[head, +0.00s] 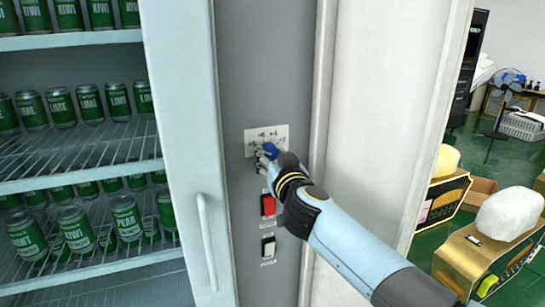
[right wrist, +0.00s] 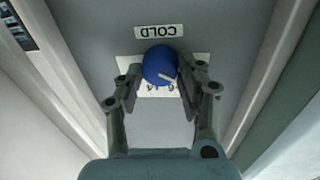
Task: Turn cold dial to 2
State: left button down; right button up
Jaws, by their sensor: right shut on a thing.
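The cold dial (right wrist: 160,64) is a round blue knob with a pale pointer mark, on a white number plate (head: 280,131) fixed to the grey panel. In the right wrist view the "COLD" label (right wrist: 159,31) appears upside down, and the pointer mark lies toward the lower right of the knob. My right gripper (right wrist: 160,78) is shut on the dial, with a finger on each side of it. In the head view the blue dial (head: 270,150) shows partly behind my right gripper (head: 266,158). Some of the plate's numbers are covered. My left gripper is not in view.
Below the dial are a red switch (head: 268,205) and a black-and-white switch (head: 268,246). A glass-door fridge with green cans (head: 78,228) and a door handle (head: 206,242) stands to the left. Boxes with white stones (head: 509,213) are on the right floor.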

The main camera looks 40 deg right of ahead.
jog(key=m, duration=0.5)
jog(key=shift+g, duration=0.3)
jog(key=m+y, duration=0.1)
jog(key=m, duration=0.5)
jog(key=shift+d, duration=0.1)
jog(key=m+y, duration=0.1)
jog(key=m, duration=0.5)
jog(key=shift+d, duration=0.1)
jog(key=m, duration=0.5)
jog(key=shift+s+y, duration=0.1)
jog(key=shift+y, duration=0.2)
jog(key=o, duration=1.1)
jog(key=shift+o, duration=0.2)
